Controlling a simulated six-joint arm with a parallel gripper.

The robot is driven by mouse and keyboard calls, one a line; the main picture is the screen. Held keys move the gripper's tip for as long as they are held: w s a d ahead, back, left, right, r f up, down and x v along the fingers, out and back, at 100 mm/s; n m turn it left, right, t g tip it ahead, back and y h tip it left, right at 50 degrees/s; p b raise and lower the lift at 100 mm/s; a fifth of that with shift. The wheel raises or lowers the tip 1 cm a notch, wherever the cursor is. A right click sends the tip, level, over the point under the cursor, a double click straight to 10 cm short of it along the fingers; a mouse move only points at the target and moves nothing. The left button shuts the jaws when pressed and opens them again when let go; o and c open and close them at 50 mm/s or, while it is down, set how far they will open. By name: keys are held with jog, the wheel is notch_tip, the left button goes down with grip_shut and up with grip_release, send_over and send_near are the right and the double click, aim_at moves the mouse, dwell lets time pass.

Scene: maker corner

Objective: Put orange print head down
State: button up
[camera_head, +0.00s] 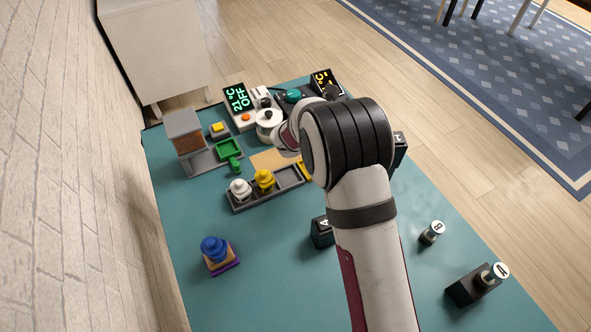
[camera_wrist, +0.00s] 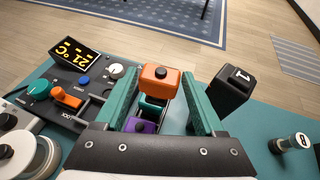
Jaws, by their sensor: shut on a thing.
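The orange print head (camera_wrist: 160,82), a rounded orange block with a dark knob on top, shows between the fingers of my gripper (camera_wrist: 164,84) in the wrist view. My gripper is shut on it. A teal part and a purple part with a dark knob (camera_wrist: 142,126) show nearer the camera between the fingers; I cannot tell whether they join the orange head. In the camera_head view my wrist hides the gripper and the orange head. A dark tray (camera_head: 244,207) holds a white head (camera_head: 240,189) and a yellow head (camera_head: 264,180); its right-hand slot looks empty.
A control unit with a yellow display (camera_wrist: 75,55), an orange lever (camera_wrist: 66,97) and knobs stands left of my gripper. A black block marked 1 (camera_wrist: 232,84) is close on the right. A blue knobbed piece (camera_head: 214,249) stands front left. The teal tabletop (camera_head: 270,275) has free room.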

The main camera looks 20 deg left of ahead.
jog(key=s+a+h, duration=0.1)
jog(key=s+a, duration=0.3)
jog(key=s, duration=0.7)
jog(key=shift+m, duration=0.3)
jog(key=shift+s+a+f, duration=0.25)
jog(key=shift+a+f, duration=1.4)
jog(key=shift+a, duration=0.15)
jog(key=shift+s+a+f, duration=0.2)
jog(key=shift+a+f, duration=1.5)
jog(key=shift+a, duration=0.15)
jog(key=shift+s+a+f, duration=0.25)
jog(key=shift+a+f, duration=1.4)
jog(key=shift+a, duration=0.15)
jog(key=shift+f, duration=0.1)
